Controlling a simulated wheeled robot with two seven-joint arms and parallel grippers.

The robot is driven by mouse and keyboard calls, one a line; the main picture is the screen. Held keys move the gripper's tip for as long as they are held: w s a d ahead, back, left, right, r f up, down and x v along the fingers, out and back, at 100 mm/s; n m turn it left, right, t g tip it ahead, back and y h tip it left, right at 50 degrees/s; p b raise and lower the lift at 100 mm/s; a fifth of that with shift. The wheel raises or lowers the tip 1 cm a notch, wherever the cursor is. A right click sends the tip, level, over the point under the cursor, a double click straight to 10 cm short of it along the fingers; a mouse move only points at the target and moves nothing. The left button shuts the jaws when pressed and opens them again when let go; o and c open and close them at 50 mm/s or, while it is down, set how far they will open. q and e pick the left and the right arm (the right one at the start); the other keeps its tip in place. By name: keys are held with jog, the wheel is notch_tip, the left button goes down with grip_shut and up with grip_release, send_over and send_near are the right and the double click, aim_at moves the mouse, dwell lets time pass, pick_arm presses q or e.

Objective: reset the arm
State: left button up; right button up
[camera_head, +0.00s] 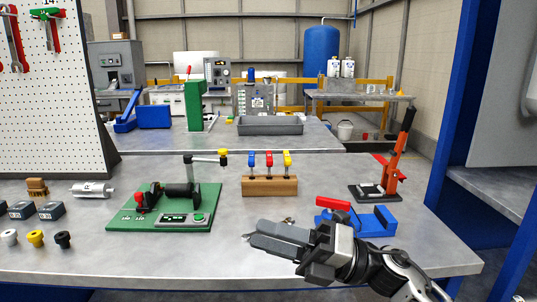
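My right gripper (253,232) reaches in from the lower right over the front of the grey workbench (330,262). Its two dark fingers point left and lie close side by side, with no clear gap and nothing seen between them. It is apart from the green-based device (165,218) on its left. The blue fixture with a red handle (370,222) stands just behind and right of it. My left gripper is not in view.
A wooden block with blue, red and yellow-topped tools (270,186) stands behind the gripper. A red-handled lever press (390,170) is at the right. Black, yellow and white knobs (36,239) sit at the left. A blue post (458,75) rises at the right.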

jog(key=d+f+m+t+h+p, duration=0.1)
jog(key=d+f+m+t+h, duration=0.45)
jog(key=m, duration=0.85)
jog(key=d+f+m+t+h, duration=0.2)
jog(key=f+m+t+h, duration=0.45)
jog(key=m+t, duration=0.55)
jog(key=s+d+f+m+g+h, duration=0.2)
jog(key=s+f+m+g+h, duration=0.1)
jog(key=s+f+m, duration=0.3)
jog(key=s+d+f+m+g+h, duration=0.3)
jog(key=s+f+m+g, duration=0.2)
jog(key=s+f, duration=0.4)
notch_tip(320, 180, down, 2)
jog(key=shift+d+m+g+p, duration=0.35)
jog(key=shift+m, duration=0.15)
